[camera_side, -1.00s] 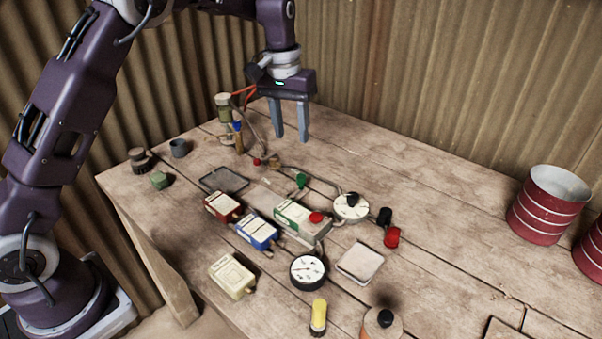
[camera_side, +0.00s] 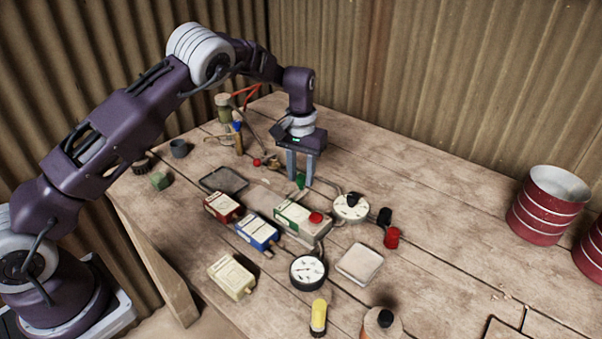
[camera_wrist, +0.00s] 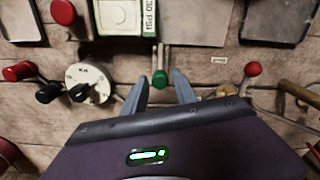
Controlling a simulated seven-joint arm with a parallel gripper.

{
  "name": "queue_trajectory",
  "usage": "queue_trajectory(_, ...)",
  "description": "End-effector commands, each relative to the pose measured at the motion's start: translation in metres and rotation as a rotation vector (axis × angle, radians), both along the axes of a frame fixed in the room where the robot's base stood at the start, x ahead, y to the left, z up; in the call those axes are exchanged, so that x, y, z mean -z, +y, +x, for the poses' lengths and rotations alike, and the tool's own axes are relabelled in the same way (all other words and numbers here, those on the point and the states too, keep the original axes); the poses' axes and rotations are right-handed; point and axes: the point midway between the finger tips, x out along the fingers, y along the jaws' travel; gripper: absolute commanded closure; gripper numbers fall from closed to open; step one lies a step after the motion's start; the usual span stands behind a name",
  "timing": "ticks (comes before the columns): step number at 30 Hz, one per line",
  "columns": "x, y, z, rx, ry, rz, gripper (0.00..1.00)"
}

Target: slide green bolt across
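The green bolt's round knob (camera_side: 300,182) stands at the back end of the white-and-green block (camera_side: 300,217). In the wrist view the knob (camera_wrist: 160,79) sits on a thin metal stem leading to the block (camera_wrist: 128,18). My gripper (camera_side: 300,180) is low over the bench, fingers pointing down. In the wrist view my gripper's fingertips (camera_wrist: 160,74) stand on either side of the knob. The fingers are open, with a visible gap on each side of the knob, so they do not appear to grip it.
A white dial with a black knob (camera_side: 351,206) and a red-knobbed lever (camera_side: 391,238) stand right of the block. Red (camera_side: 222,207) and blue (camera_side: 257,231) blocks lie to its left. A small red ball knob (camera_wrist: 252,69) is near my gripper. The bench's right back is clear.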

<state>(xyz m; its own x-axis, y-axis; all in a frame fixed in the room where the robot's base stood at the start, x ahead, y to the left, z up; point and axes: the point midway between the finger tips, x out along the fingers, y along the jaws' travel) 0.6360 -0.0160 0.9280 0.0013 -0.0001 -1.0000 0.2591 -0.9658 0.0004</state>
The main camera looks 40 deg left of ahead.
Motion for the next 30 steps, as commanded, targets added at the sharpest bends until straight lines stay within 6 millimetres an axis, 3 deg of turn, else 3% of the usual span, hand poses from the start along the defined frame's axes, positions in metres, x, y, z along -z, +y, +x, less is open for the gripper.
queue_trajectory(1,-0.0002,0.0000,0.0000,0.000,0.000,0.000,0.79)
queue_trajectory(4,-0.0003,0.0001,0.0000,0.000,0.000,0.000,0.98)
queue_trajectory(5,-0.0003,0.0001,0.0000,0.000,0.000,0.000,1.00)
queue_trajectory(30,-0.0009,0.0000,0.0002,0.000,-0.001,-0.001,1.00)
